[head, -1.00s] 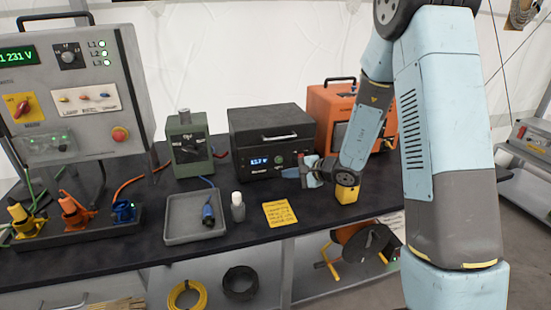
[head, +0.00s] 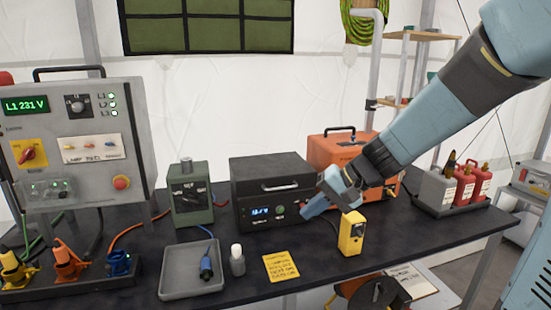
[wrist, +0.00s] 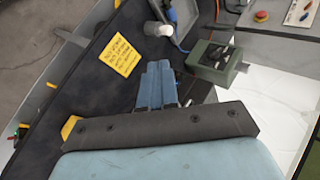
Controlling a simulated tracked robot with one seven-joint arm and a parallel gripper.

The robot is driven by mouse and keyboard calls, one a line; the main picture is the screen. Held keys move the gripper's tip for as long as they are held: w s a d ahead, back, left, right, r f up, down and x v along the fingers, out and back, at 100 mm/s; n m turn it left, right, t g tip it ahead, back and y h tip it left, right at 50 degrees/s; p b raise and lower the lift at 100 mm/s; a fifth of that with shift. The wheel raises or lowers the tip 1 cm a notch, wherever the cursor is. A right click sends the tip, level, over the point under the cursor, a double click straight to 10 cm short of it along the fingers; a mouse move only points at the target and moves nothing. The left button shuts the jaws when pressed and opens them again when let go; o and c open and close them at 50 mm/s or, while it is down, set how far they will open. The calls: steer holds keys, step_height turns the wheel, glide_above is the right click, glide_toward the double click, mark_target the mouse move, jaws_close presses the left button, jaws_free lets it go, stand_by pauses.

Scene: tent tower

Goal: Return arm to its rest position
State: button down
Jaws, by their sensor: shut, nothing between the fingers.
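My gripper (head: 308,212) is in front of the black box with the lit display, above the dark table. In the wrist view, my gripper's blue fingers (wrist: 155,72) lie together with nothing between them. My light blue arm (head: 435,120) reaches in from the upper right of the head view. The gripper's tips are small in the head view.
The black box (head: 268,166), orange box (head: 335,152) and green box (head: 190,203) stand along the table. A yellow device (head: 352,233), grey tray (head: 180,284), white bottle (head: 237,261) and yellow note (head: 281,267) are nearer the front. Red canisters (head: 472,184) stand at right.

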steer(key=s+d+r+n+t+h, duration=0.1)
steer(key=s+d+r+h, duration=0.2)
steer(key=s+d, duration=0.4)
steer(key=s+d+r+n+t+h, duration=0.1)
steer(key=s+d+r+h, duration=0.3)
steer(key=d, duration=0.4)
steer(key=s+t+h, duration=0.1)
steer(key=s, duration=0.1)
steer(key=shift+s+r+t+h, duration=0.2)
steer(key=shift+s+t+h, duration=0.1)
steer(key=shift+s+h, duration=0.1)
stand_by(1.2)
